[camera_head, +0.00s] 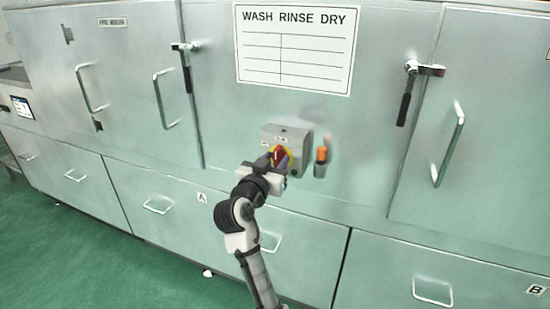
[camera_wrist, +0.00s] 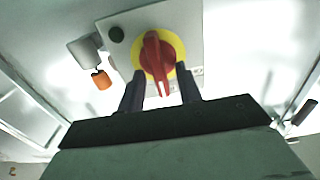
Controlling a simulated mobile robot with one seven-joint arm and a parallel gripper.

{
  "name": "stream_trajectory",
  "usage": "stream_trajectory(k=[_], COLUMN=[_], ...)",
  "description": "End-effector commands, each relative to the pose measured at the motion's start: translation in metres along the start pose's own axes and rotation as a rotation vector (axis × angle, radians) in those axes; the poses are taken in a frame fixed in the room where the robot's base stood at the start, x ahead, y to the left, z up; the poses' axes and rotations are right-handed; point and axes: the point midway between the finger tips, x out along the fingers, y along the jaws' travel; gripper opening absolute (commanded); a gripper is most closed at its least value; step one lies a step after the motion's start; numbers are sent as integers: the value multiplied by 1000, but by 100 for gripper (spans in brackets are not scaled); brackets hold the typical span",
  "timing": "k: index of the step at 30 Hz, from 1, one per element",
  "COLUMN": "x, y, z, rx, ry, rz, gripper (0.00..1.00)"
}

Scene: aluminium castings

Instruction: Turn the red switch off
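The red switch (camera_wrist: 157,58) is a red rotary handle on a yellow disc, mounted on a grey box. In the wrist view its handle points nearly straight down the picture, toward my gripper. In the head view the switch (camera_head: 280,155) is partly hidden behind my gripper (camera_head: 268,160). In the wrist view the two dark fingers of my gripper (camera_wrist: 160,92) are apart, one on each side of the handle's lower end. A gap shows between each finger and the handle, so my gripper is open. Whether a fingertip touches the disc I cannot tell.
The grey switch box (camera_head: 298,138) sticks out from the metal cabinet front. An orange-topped cylinder (camera_head: 321,160) stands close to its right. Door latches (camera_head: 406,95) and bar handles (camera_head: 157,100) protrude on both sides. Green floor (camera_head: 60,250) is clear at the lower left.

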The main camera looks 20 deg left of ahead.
Motion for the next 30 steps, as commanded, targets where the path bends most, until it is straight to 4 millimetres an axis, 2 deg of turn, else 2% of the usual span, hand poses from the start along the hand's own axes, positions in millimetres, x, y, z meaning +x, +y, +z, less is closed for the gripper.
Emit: stream_trajectory(k=[9,17,18,30], x=[3,3,3,3], y=[0,0,0,-1], z=[0,0,0,0], rx=[0,-1,-1,-55], ry=[0,0,0,-1], rz=[0,0,0,-1], gripper=[35,2,0,0])
